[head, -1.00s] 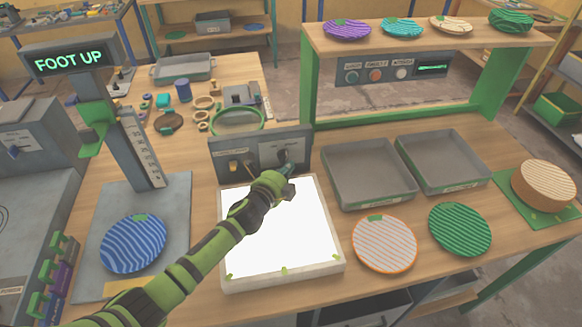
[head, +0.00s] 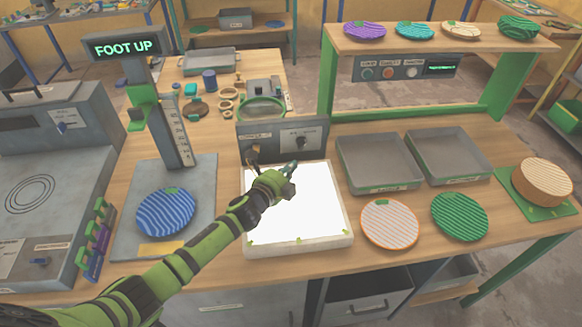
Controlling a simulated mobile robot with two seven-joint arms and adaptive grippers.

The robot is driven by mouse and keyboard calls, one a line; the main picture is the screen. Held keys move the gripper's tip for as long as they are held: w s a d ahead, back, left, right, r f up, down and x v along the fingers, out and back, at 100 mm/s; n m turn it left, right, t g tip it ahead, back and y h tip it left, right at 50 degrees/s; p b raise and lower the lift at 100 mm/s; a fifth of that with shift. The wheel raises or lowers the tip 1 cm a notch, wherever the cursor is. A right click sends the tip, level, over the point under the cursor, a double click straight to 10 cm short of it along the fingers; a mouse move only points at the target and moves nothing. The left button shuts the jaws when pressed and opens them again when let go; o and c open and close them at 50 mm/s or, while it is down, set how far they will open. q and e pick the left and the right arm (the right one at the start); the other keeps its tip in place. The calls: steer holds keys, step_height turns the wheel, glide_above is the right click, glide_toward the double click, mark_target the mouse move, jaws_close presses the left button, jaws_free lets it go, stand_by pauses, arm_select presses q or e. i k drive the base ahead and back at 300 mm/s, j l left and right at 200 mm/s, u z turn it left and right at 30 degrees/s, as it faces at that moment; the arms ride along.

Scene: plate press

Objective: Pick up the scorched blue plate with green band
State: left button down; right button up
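A blue plate (head: 165,212) with wavy light and dark stripes and a small green mark at its far rim lies on the grey base of the gauge stand at left. Scorching cannot be made out at this size. My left gripper (head: 288,178) is over the far part of the glowing white panel (head: 315,210), right of the blue plate and apart from it. Its fingers are small and seen from behind, so I cannot tell whether they are open or shut. I see nothing held. My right gripper is out of view.
The "FOOT UP" gauge post (head: 170,120) rises behind the blue plate. A control box with a knob (head: 301,141) stands behind the panel. An orange-rimmed plate (head: 390,223), a green plate (head: 460,216) and two grey trays (head: 378,165) are at right. A press (head: 45,190) is at far left.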

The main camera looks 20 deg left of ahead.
mark_target(166, 212)
steer(key=u, duration=1.5)
